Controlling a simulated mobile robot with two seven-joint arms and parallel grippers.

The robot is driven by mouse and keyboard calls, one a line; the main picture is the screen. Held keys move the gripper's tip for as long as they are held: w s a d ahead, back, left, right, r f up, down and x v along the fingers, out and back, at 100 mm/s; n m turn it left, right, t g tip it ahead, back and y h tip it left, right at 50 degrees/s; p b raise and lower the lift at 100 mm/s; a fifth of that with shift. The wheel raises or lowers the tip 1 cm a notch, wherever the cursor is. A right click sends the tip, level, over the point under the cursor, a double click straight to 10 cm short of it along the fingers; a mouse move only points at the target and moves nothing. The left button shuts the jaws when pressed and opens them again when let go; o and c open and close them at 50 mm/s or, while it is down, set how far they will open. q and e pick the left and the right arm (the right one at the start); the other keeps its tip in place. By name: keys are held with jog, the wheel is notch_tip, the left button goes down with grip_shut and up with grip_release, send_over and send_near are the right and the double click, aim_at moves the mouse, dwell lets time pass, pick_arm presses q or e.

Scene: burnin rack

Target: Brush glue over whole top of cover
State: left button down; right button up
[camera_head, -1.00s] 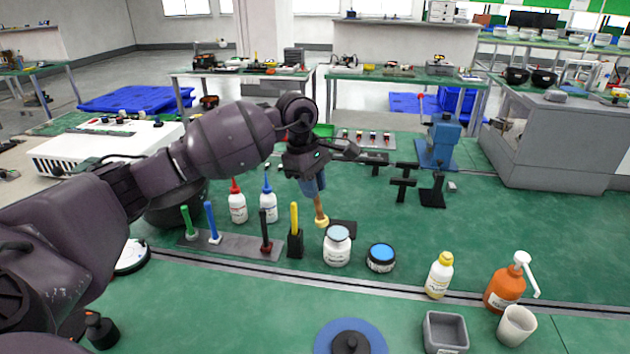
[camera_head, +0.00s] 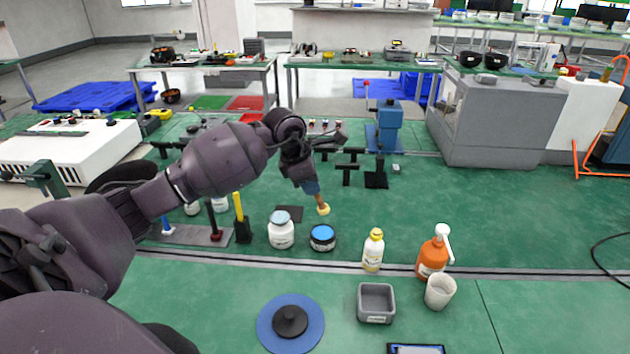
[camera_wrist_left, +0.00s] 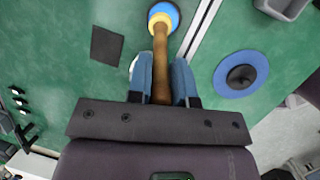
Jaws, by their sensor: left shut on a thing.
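My left gripper (camera_head: 312,187) is shut on a wooden-handled brush (camera_head: 323,205) with a yellow head pointing down. In the left wrist view the handle (camera_wrist_left: 161,65) sits between the blue finger pads (camera_wrist_left: 161,82). The brush head hangs over a round black tin with a blue top (camera_head: 322,238); in the wrist view it overlaps that blue top (camera_wrist_left: 160,7). Contact is not clear. A white jar with a pale blue top (camera_head: 281,231) stands just left. A blue disc with a black knob (camera_head: 267,325) lies in front. I cannot tell which is the cover. My right gripper is out of view.
A yellow-capped bottle (camera_head: 373,251), orange pump bottle (camera_head: 433,257), white cup (camera_head: 440,292) and grey tray (camera_head: 376,313) stand to the right. A brush rack (camera_head: 185,235) is at left. The green mat's right side is mostly clear.

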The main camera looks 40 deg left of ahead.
pick_arm(q)
jog(key=shift+f+b, duration=0.45)
jog(key=shift+f, duration=0.7)
notch_tip(320, 180, down, 4)
jog(key=shift+r+b, duration=0.15)
jog(key=shift+b, duration=0.65)
jog(key=shift+f, duration=0.25)
jog(key=shift+f+b, duration=0.2)
jog(key=shift+b, duration=0.1)
